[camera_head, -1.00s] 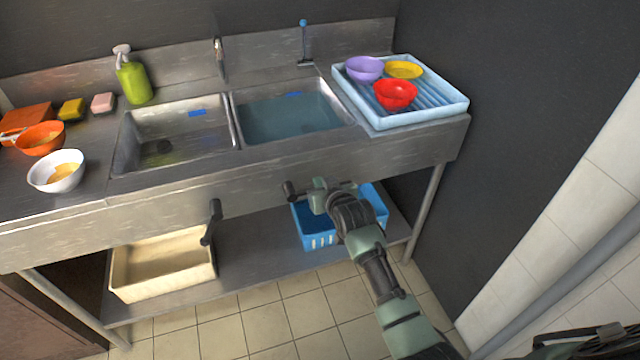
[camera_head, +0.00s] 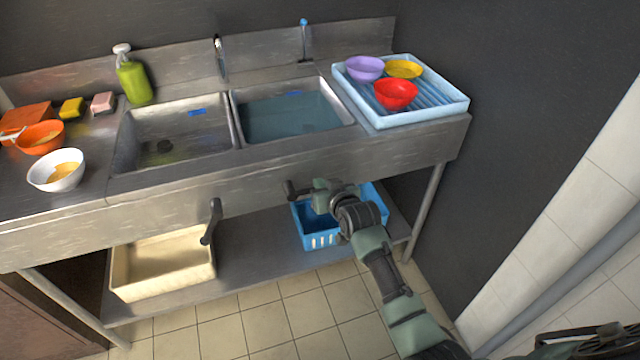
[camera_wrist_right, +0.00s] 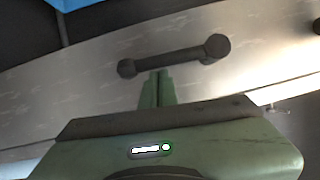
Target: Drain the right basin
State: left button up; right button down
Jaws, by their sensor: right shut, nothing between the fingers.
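The right basin (camera_head: 292,116) holds bluish water. A dark lever handle (camera_head: 291,190) is on the sink's front panel below it, partly hidden by my right gripper (camera_head: 315,190). In the right wrist view the lever (camera_wrist_right: 170,61) lies nearly level, with its round pivot end at the right. My right gripper (camera_wrist_right: 158,78) is shut and empty, its fingertips at the middle of the lever's lower edge; I cannot tell whether they touch. My left gripper is not in view.
The left basin (camera_head: 174,133) looks empty, and its lever (camera_head: 212,222) hangs down. A blue tray (camera_head: 452,108) with bowls stands right of the basins. A blue basket (camera_head: 320,239) and a beige bin (camera_head: 160,280) sit on the lower shelf.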

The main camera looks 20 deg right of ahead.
notch_tip(320, 180, down, 8)
jog(key=a+m+y+b, duration=0.1)
jog(key=m+y+b, duration=0.2)
jog(key=b, duration=0.4)
jog(key=shift+a+m, duration=0.2)
jog(key=shift+m, duration=0.5)
jog(key=shift+s+a+f, duration=0.1)
jog(key=shift+s+f, duration=0.05)
